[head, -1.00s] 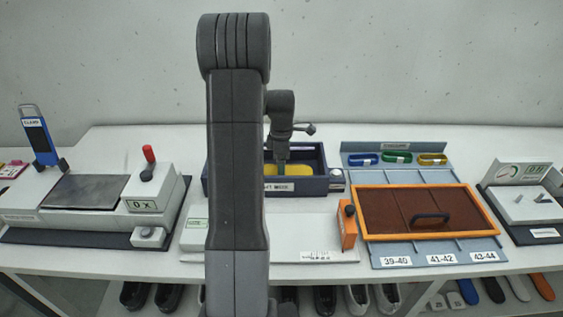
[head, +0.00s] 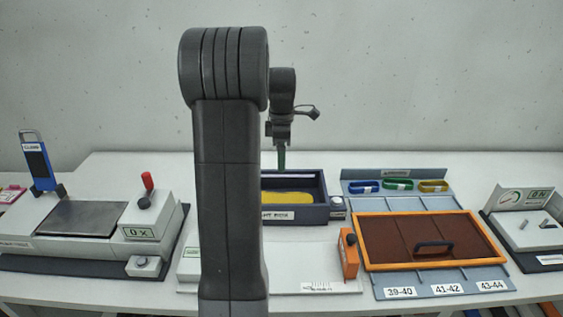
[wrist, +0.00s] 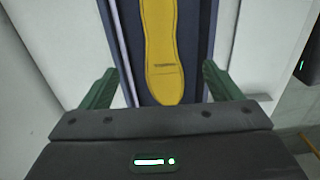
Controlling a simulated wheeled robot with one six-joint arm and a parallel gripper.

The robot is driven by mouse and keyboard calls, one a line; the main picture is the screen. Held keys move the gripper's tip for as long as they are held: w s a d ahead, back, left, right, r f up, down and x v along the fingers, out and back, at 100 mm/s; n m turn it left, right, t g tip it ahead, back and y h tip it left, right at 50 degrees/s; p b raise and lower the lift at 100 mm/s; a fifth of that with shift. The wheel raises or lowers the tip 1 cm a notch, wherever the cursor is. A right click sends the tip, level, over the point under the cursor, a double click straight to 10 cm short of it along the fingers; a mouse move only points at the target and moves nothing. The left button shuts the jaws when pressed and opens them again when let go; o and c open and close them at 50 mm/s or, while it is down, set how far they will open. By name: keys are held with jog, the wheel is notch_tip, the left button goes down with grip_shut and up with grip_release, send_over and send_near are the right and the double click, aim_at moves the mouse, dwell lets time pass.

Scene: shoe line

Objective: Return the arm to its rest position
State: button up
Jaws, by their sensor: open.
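My gripper shows in the head view (head: 281,160) above the back of a dark blue bin, pointing down, with my arm's thick link in front of the bin's left part. In the wrist view my gripper's two green fingers (wrist: 155,88) are spread wide and nothing is between them. A yellow insole (head: 287,198) lies in the dark blue bin (head: 295,214). In the wrist view the insole (wrist: 162,50) lies lengthwise inside the bin, below and beyond the fingers, apart from them.
An orange-framed brown lid with a handle (head: 432,246) covers part of a blue-grey rack (head: 400,203) on the right. Several coloured bands lie behind it. A grey press with a red-knobbed lever (head: 147,183) stands left. Gauge (head: 525,203) at far right. Space above the table is clear.

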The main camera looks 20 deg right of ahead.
aim_at(281, 199)
notch_tip(281, 199, down, 14)
jog(key=shift+f+p, duration=0.1)
jog(key=shift+p, duration=0.55)
jog(key=shift+w+r+p, duration=0.1)
jog(key=shift+r+p, duration=0.3)
jog(key=shift+r, duration=0.75)
